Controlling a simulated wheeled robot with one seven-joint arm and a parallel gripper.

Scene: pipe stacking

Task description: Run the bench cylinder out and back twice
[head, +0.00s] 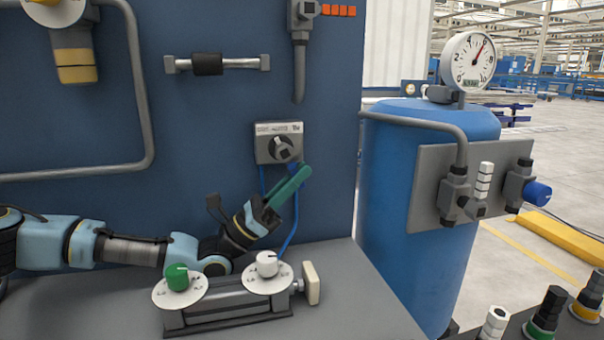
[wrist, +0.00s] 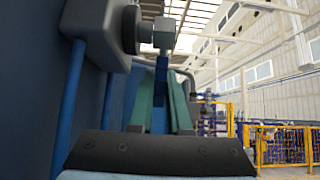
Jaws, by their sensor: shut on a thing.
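The bench cylinder (head: 230,305) lies on the grey bench top. A green knob (head: 178,277) and a white knob (head: 267,264) stand on its round dials. A cream end plate (head: 311,283) sits close to its right end on a short length of rod. The hand valve (head: 279,143), a grey box with a dark lever hub, is on the blue panel. My gripper's teal fingers (head: 290,186) are just below it. In the wrist view, a blue upright piece (wrist: 161,95) shows between them; I cannot tell whether it is hose or lever. The valve's lever (wrist: 164,33) shows beyond the fingertips.
A blue hose (head: 262,180) hangs under the valve, and another (head: 292,232) runs behind my fingers to the bench. A blue tank (head: 413,200) with a gauge (head: 472,60) stands right of the panel. Capped fittings (head: 545,312) stand at the lower right.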

